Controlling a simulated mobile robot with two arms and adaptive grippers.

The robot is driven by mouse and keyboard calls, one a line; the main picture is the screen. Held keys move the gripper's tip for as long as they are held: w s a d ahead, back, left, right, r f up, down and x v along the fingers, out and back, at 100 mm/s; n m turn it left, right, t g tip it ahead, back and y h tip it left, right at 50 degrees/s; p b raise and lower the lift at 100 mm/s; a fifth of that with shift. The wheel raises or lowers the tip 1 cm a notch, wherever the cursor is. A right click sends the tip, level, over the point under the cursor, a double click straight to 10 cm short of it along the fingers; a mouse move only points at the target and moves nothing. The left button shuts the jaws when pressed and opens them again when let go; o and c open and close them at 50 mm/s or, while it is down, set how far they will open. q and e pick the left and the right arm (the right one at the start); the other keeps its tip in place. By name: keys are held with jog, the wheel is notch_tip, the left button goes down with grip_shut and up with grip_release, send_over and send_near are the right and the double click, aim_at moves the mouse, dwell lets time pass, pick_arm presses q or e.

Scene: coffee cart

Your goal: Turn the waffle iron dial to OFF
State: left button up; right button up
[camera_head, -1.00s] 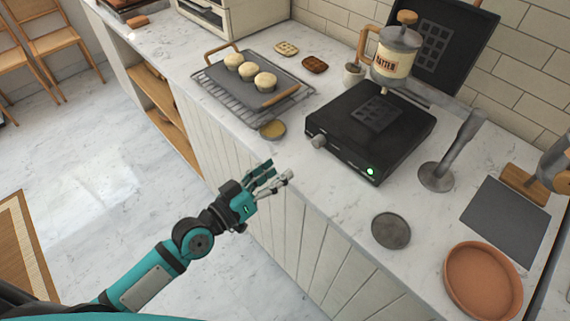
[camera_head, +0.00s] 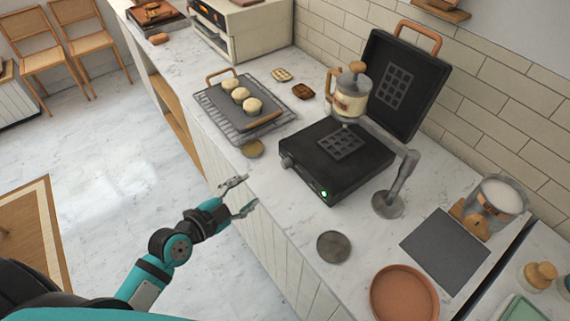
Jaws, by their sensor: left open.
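The black waffle iron (camera_head: 350,183) stands on the marble counter with its lid (camera_head: 404,84) raised at the back. Its dial (camera_head: 287,161) is a small grey knob at the left end of the front face; its setting is too small to read. A green light (camera_head: 324,195) glows at the right end of that face. My left gripper (camera_head: 245,195) is open and empty by the counter's front edge, to the left of and nearer than the waffle iron, apart from the dial. My right gripper is not in view.
A batter dispenser (camera_head: 351,101) hangs on a stand (camera_head: 388,204) over the iron. A rack with a tray of muffins (camera_head: 242,105) and a small dish (camera_head: 253,149) lie left. A grey disc (camera_head: 333,246), a terracotta plate (camera_head: 404,297) and a dark mat (camera_head: 445,249) lie right.

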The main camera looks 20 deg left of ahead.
aim_at(284, 165)
pick_arm(q)
jog(key=p+x, duration=0.1)
jog(key=x, duration=0.4)
jog(key=p+x, duration=0.1)
jog(key=x, duration=0.5)
jog(key=shift+w+d+r, duration=0.1)
jog(key=shift+w+d, duration=0.05)
jog(key=shift+d, duration=0.15)
jog(key=x, duration=0.3)
jog(key=shift+w, duration=0.15)
jog(key=shift+w+d+f, duration=0.15)
jog(key=shift+w+f, duration=0.1)
jog(key=shift+w, duration=0.05)
jog(key=c, duration=0.7)
grip_shut()
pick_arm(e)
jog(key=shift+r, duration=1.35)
